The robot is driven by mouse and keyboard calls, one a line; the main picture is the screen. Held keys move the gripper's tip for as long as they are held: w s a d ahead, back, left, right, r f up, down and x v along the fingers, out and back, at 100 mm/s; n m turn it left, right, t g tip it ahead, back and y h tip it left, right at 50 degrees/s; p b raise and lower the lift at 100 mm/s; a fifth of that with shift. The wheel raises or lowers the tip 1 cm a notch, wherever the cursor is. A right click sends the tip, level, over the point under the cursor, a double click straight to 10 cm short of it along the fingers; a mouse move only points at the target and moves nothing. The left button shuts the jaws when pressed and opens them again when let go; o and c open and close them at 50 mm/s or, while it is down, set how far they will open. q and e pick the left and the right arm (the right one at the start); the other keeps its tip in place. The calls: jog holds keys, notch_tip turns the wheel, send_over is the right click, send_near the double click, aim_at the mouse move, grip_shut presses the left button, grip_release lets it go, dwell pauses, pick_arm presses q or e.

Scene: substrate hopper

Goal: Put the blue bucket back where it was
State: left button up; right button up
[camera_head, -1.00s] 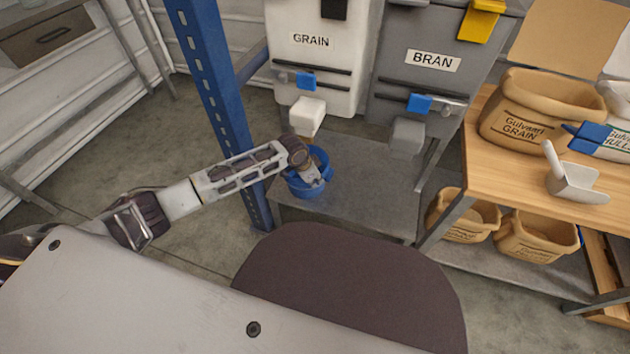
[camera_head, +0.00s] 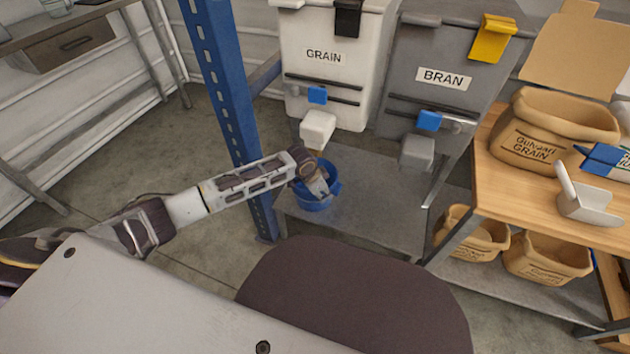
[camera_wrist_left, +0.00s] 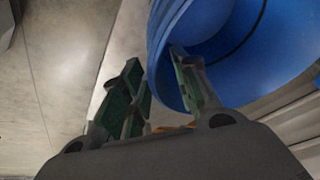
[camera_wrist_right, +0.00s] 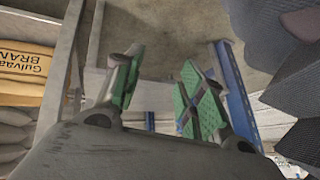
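The blue bucket (camera_head: 326,203) stands on the low grey metal platform (camera_head: 375,205) below the white grain hopper (camera_head: 325,85), beside the blue post. My left gripper (camera_head: 318,188) reaches down at its near side. In the left wrist view, the bucket (camera_wrist_left: 245,60) fills the upper right. The left gripper's fingers (camera_wrist_left: 155,55) stand apart there, one outside the rim and one overlapping the bucket's opening. I see no firm closing on the wall. My right gripper (camera_wrist_right: 160,75) is open and empty, and is out of the head view.
A grey bran hopper (camera_head: 440,70) stands right of the grain hopper. The blue post (camera_head: 222,90) rises close to my left forearm.

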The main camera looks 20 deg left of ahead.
pick_arm(q)
jog(key=shift+p+v, duration=0.35)
jog(key=shift+v, duration=0.55)
jog(key=p+v, duration=0.4)
jog(key=v, duration=0.5)
jog(key=shift+r, duration=0.25)
pick_arm(e)
notch_tip(320, 180, up, 10)
jog(key=d+n+g+h, duration=0.1)
jog(key=d+g, duration=0.1)
jog(key=shift+s, duration=0.3)
pick_arm(q)
jog(key=shift+s, duration=0.15)
pick_arm(e)
jog(key=shift+d+f, duration=0.1)
pick_arm(q)
jog(key=s+d+f+n+h, duration=0.1)
jog(key=s+d+f+h, duration=0.15)
jog(key=s+d, duration=1)
jog(key=s+a+n+y, duration=0.1)
jog(key=s+a+n, duration=0.1)
jog(key=s, duration=0.4)
jog(key=s+a+f+n+y, duration=0.1)
jog(key=s+a+n, duration=0.2)
jog(key=s+a, duration=0.2)
jog(key=shift+s+a+f+n+t, duration=0.2)
jog(key=shift+s+a+n+t, duration=0.15)
jog(key=shift+s, duration=0.25)
